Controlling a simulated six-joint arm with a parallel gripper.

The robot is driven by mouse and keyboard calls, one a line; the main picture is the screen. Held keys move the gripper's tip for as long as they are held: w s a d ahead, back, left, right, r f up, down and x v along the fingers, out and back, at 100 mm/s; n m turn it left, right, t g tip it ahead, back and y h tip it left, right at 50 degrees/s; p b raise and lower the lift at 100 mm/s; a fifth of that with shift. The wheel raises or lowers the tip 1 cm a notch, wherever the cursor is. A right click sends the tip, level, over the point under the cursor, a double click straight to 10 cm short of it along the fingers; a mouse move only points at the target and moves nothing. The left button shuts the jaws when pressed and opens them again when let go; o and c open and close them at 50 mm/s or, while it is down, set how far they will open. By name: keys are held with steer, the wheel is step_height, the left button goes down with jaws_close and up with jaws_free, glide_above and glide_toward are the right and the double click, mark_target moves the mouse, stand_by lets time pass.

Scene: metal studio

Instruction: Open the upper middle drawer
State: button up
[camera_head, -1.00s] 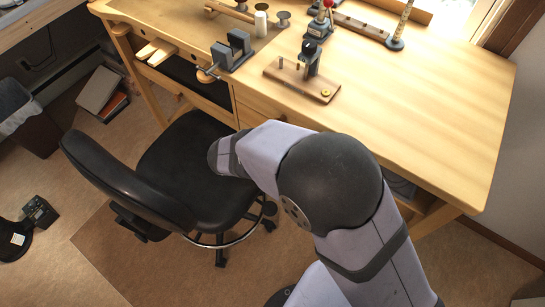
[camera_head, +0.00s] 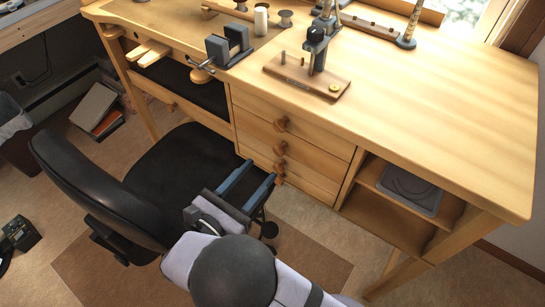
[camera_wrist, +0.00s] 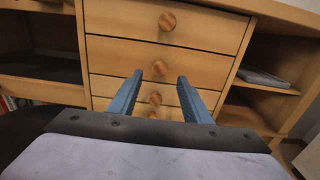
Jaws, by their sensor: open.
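The wooden workbench has a stack of several drawers with round wooden knobs. The upper middle drawer (camera_head: 259,134) is second from the top and appears shut; it also shows in the wrist view (camera_wrist: 115,58). Its knob (camera_wrist: 159,67) appears between my fingertips in the wrist view, and shows in the head view (camera_head: 280,148). My gripper (camera_head: 259,173) is open and empty, its two blue fingers pointing at the drawer fronts. In the wrist view my gripper (camera_wrist: 160,76) covers parts of the lower drawers. Whether the fingers touch the knob cannot be told; they look short of it.
The top drawer (camera_head: 310,136) with its knob sits above. A black chair (camera_head: 178,170) stands close on the left of my gripper. Right of the drawers is an open shelf (camera_head: 385,220) holding a grey flat item (camera_head: 410,188). A vise (camera_head: 228,47) and a wooden stand (camera_head: 305,75) are on the benchtop.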

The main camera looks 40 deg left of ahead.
mark_target(277, 151)
steer(key=shift+w+p, duration=0.3)
steer(key=shift+w, duration=3.25)
steer(key=shift+c, duration=0.5)
